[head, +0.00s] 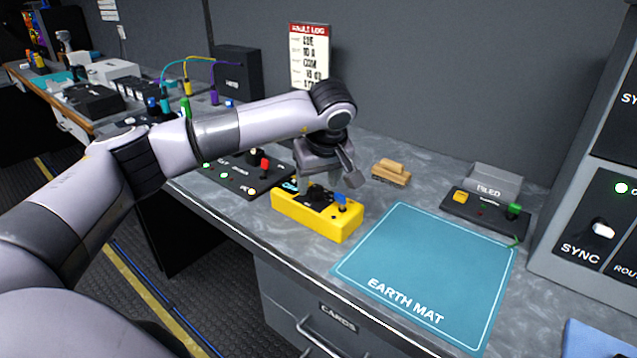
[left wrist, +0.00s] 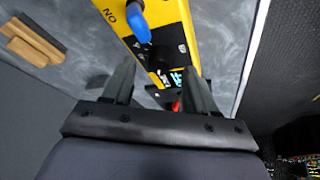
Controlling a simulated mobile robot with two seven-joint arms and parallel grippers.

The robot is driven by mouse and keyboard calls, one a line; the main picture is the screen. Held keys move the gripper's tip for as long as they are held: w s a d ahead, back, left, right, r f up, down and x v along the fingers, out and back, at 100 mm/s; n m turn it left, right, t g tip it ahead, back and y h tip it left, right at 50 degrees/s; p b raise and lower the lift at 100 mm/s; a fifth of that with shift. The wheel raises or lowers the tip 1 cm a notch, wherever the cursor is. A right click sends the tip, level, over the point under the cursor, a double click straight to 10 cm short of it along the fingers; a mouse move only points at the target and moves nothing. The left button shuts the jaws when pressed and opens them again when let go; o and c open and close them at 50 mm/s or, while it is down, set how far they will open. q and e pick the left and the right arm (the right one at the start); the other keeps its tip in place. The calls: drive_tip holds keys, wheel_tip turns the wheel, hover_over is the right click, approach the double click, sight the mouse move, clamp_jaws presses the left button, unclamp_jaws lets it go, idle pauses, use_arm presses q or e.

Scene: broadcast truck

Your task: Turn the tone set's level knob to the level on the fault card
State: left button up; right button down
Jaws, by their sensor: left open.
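The tone set (head: 305,222) is a yellow box on the grey bench, left of the earth mat. Its top has a black panel with a dark knob (head: 318,196) and a blue lever (head: 341,200). My left gripper (head: 328,184) points down over it, open, with its fingers around or just above the knob; contact cannot be told. The left wrist view shows the yellow box (left wrist: 176,14) beyond my fingers (left wrist: 160,78), with the blue lever (left wrist: 138,22) farther out. The knob's pointer is not readable. The red-topped fault log card (head: 309,50) is on the wall, its lower part hidden by my arm.
A teal earth mat (head: 430,265) lies clear to the right. A black panel with red and white knobs (head: 232,178) is left of the tone set. A wooden block (head: 391,173) and a small black box with yellow and green buttons (head: 485,213) stand behind. A rack (head: 600,200) borders the right.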

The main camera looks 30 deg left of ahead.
use_arm(q)
drive_tip(key=shift+x, duration=1.05)
drive_tip(key=c, duration=1.1)
drive_tip(key=shift+o, duration=0.2)
drive_tip(key=shift+r+m, duration=0.1)
drive_tip(key=shift+m, duration=0.2)
drive_tip(key=m+t+h, duration=0.1)
drive_tip(key=m, duration=0.2)
drive_tip(key=shift+a, duration=0.15)
drive_tip(key=shift+s+a+m+h, duration=0.1)
drive_tip(key=shift+m+h, duration=0.5)
drive_tip(key=shift+m, duration=1)
drive_tip(key=o, duration=1.1)
drive_tip(key=shift+c, duration=0.2)
